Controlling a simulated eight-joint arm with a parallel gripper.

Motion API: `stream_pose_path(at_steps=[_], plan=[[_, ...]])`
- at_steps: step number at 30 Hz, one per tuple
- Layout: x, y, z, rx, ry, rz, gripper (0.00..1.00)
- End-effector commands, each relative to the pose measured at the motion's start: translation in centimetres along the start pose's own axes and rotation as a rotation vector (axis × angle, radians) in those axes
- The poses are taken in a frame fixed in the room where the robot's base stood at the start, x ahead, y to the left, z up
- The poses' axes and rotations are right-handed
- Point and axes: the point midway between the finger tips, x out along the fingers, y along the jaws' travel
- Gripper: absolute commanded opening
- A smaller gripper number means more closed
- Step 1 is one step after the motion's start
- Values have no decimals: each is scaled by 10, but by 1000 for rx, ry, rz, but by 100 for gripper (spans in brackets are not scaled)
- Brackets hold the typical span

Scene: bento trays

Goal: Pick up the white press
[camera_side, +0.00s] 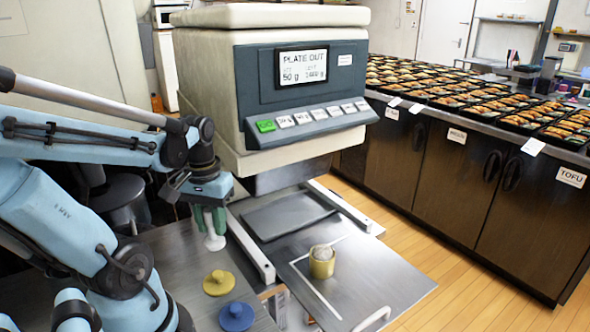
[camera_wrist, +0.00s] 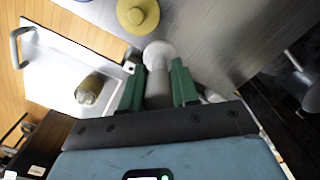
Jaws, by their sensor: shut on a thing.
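The white press (camera_side: 215,240) is a pale piece with a round foot and a stem. My gripper (camera_side: 208,214) has green fingers, which are shut on its stem. In the wrist view the press (camera_wrist: 158,60) stands between the two green fingers of my gripper (camera_wrist: 158,85), round foot outward. In the side view it hangs upright below the fingers at the metal counter, left of the machine. I cannot tell whether its foot touches the counter.
A yellow press (camera_side: 219,282) and a blue press (camera_side: 236,316) lie in front on the counter. A yellow cup (camera_side: 322,261) stands on the metal plate to the right. The large machine (camera_side: 290,90) rises behind. Bento trays (camera_side: 450,90) fill the far counter.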

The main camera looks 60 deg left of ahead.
Motion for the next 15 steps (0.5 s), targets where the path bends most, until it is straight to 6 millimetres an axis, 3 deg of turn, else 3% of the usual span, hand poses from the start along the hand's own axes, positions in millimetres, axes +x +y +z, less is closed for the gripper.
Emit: stream_pose_path(at_steps=[6, 15], plan=[[-25, 38, 21, 9, 0, 0, 0], [-45, 66, 36, 3, 0, 0, 0]])
